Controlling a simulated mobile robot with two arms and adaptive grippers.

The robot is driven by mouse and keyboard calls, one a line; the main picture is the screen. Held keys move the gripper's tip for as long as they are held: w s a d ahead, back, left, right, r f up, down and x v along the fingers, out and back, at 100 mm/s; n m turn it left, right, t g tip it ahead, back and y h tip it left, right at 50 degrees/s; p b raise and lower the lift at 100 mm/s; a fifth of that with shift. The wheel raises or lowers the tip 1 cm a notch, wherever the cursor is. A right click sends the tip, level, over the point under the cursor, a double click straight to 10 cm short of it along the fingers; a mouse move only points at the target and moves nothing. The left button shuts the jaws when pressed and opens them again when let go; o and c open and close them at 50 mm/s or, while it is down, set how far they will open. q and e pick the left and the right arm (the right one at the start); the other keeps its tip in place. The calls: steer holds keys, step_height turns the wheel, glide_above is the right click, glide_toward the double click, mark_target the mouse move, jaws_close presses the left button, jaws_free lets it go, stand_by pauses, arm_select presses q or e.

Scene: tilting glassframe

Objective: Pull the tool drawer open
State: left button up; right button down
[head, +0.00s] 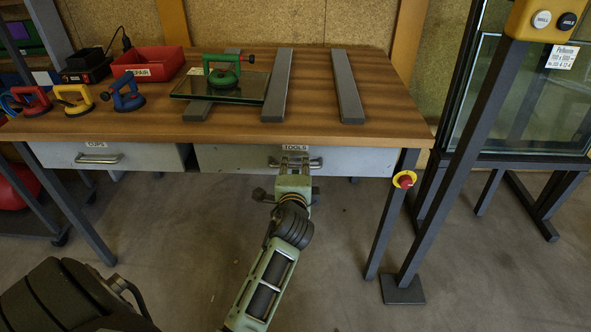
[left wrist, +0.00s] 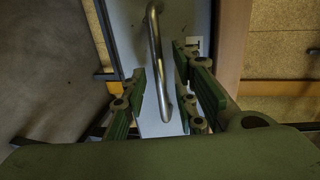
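The tool drawer (head: 350,162) is a grey drawer under the right part of the workbench, with a TOOLS label at its top edge. It looks closed. Its metal bar handle (head: 316,162) is partly hidden behind my left gripper (head: 294,165). In the left wrist view the handle (left wrist: 154,45) runs between the two green-padded fingers of my left gripper (left wrist: 160,75), with visible gaps at the sides. The fingers are open. My right gripper is not in view.
The CUPS drawer (head: 110,157) is to the left. On the wooden benchtop (head: 400,125) are suction cups, a red bin (head: 150,64), and a glass pane (head: 245,88) on grey bars. A red emergency knob (head: 404,180) sits by the right leg. The floor in front is clear.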

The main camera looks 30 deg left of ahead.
arm_select(q)
steer(key=shift+c, duration=0.7)
jaws_close()
steer(key=shift+s+d+f, duration=0.1)
steer(key=shift+s, duration=0.05)
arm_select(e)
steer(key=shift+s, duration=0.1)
